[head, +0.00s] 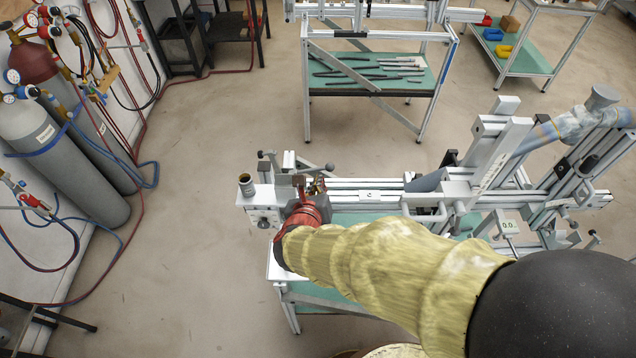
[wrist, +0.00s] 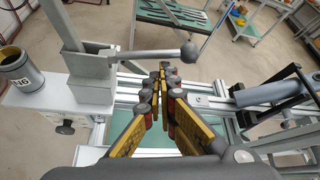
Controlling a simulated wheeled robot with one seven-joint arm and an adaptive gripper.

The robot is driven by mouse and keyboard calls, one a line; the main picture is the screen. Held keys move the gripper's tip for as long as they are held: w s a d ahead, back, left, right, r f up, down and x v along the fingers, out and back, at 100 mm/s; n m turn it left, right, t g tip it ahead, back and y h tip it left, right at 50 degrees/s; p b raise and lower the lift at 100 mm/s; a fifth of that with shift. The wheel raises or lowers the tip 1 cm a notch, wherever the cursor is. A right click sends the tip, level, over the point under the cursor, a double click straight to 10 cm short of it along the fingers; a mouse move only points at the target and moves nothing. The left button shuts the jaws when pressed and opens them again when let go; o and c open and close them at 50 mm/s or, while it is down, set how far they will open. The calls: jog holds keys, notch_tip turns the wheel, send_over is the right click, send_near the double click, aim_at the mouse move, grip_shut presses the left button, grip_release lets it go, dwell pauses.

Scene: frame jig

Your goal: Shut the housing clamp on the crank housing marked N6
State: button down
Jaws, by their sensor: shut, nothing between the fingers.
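A dark cylinder (wrist: 20,70) with a pale band reading N6 stands on a white housing (wrist: 65,103) at the left of the wrist view. In the head view the cylinder (head: 246,184) is on the rig's left end. Right of it, a grey clamp block with an upright bar (wrist: 78,90) carries a level lever ending in a ball knob (wrist: 188,53); the knob also shows in the head view (head: 329,167). My gripper (wrist: 163,72) is shut and empty, its tips just below the lever in the picture. Contact cannot be told. In the head view my sleeved arm hides part of the rig.
Rails (head: 372,184) run right from the housing to a tall frame with posts (head: 500,150). A second bench (head: 365,75) with dark bars stands behind. Gas cylinders (head: 45,150) and hoses are at the left. The floor between is clear.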

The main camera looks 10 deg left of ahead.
jog(key=shift+r+p, duration=0.25)
jog(key=shift+p, duration=0.1)
jog(key=shift+r+n+h+p, duration=0.3)
jog(key=shift+n+p, duration=0.1)
jog(key=shift+p, duration=0.25)
jog(key=s+a+r+n+t+h+p, duration=0.1)
jog(key=a+r+n+t+h+p, duration=0.3)
jog(key=n+p, duration=0.4)
jog(key=shift+a+r+t+h+p, duration=0.3)
jog(key=shift+a+r+h+p, duration=0.55)
jog(key=shift+p, duration=1.7)
jog(key=shift+s+d+y, duration=0.1)
jog(key=shift+s+y, duration=0.05)
jog(key=shift+y, duration=0.1)
